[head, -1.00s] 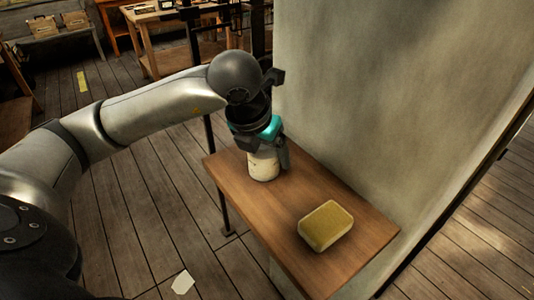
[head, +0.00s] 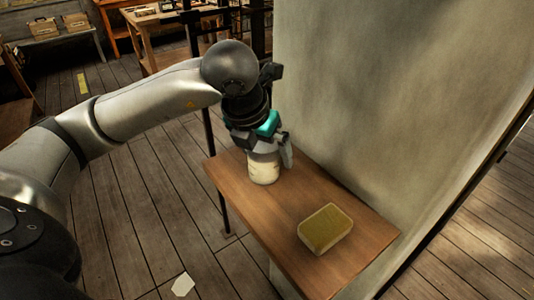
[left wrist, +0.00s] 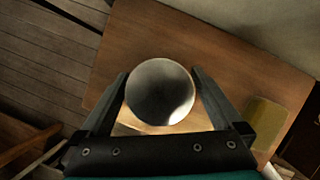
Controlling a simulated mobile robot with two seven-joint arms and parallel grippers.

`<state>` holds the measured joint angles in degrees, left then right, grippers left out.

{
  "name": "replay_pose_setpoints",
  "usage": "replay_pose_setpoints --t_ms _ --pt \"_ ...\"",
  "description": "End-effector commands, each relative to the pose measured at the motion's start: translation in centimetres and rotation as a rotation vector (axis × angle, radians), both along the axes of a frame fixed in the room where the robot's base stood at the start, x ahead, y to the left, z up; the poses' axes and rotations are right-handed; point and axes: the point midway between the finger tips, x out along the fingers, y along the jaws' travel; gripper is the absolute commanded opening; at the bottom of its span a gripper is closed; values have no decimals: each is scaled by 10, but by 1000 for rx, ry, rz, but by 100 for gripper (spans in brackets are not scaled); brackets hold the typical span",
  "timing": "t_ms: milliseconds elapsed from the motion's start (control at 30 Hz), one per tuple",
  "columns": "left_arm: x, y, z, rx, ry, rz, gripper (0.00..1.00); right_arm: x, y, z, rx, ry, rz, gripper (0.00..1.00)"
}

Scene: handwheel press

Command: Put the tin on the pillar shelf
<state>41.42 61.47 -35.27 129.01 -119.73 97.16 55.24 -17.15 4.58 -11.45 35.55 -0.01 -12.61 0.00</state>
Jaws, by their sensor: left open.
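The tin (head: 264,168) is a pale cylinder standing upright on the wooden pillar shelf (head: 285,225), near its far left end. In the left wrist view its round grey metal top (left wrist: 160,92) shows between my fingers. My left gripper (head: 268,152) is open over the tin, with a finger on either side of it. In the left wrist view the fingers (left wrist: 161,82) stand slightly apart from the tin's rim. My right gripper is not in view.
A yellow-green sponge-like block (head: 326,229) lies on the nearer part of the shelf; it also shows in the left wrist view (left wrist: 265,122). The concrete pillar (head: 390,110) rises along the shelf's right side. Bare shelf lies between tin and block.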

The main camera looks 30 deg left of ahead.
Motion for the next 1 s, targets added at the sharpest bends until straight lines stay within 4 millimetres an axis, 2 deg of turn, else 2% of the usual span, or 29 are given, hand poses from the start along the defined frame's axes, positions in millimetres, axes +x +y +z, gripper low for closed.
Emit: replay_pose_setpoints --t_ms 33,200,400,600,1000 --pt "-4 0 13 3 -6 -2 100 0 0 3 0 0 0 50" --pt "-18 -1 50 1 -7 -2 100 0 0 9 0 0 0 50" --pt "-32 -1 81 0 -4 0 100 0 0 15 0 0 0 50" --pt "-38 -1 93 1 -1 -1 100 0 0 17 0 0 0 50" --pt "-39 -1 98 1 0 -1 100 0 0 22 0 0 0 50"
